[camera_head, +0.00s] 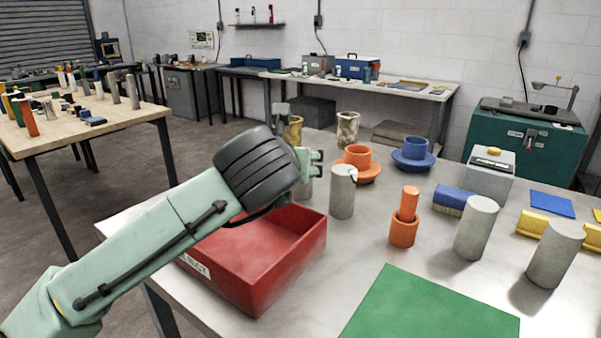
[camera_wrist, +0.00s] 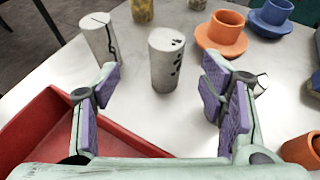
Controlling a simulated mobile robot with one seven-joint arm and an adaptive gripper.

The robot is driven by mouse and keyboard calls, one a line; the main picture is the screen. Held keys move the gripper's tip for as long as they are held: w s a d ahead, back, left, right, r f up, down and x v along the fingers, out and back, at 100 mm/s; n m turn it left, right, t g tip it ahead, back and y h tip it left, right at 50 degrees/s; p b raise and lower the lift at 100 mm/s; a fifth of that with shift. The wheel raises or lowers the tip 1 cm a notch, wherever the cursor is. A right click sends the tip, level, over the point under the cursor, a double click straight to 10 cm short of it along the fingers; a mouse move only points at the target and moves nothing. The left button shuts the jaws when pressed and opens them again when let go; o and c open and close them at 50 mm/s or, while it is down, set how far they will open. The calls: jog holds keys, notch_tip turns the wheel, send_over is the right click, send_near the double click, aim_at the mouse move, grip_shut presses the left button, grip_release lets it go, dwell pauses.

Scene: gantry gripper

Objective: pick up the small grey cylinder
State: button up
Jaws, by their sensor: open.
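Several grey cylinders stand upright on the table, and I cannot tell by size alone which is the small one. A grey cylinder with dark marks near its top (camera_head: 342,197) stands just right of my gripper (camera_head: 300,139). In the wrist view this speckled cylinder (camera_wrist: 165,65) stands ahead, centred between my fingertips (camera_wrist: 160,78) and apart from them. A cracked grey cylinder (camera_wrist: 100,38) stands to its left; in the head view it is partly hidden behind my gripper. My gripper is open and empty, its purple pads facing each other.
The red bin (camera_head: 312,250) lies below my arm. Orange (camera_head: 371,173) and blue (camera_head: 413,163) flanged parts stand behind the speckled cylinder. An orange cup with a peg (camera_head: 403,233) and two plain grey cylinders (camera_head: 476,230) (camera_head: 555,256) are to the right. A green mat (camera_head: 430,310) lies in front.

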jog(key=x, duration=0.2)
jog(key=p+x, duration=0.1)
jog(key=x, duration=0.2)
jog(key=d+x, duration=0.1)
jog(key=x, duration=0.1)
jog(key=shift+w+r+p, duration=0.25)
jog(key=shift+r+p, duration=0.05)
jog(key=shift+w+f, duration=0.2)
jog(key=shift+w, duration=0.2)
grip_shut()
jog(key=shift+r, duration=0.1)
dwell(0.4)
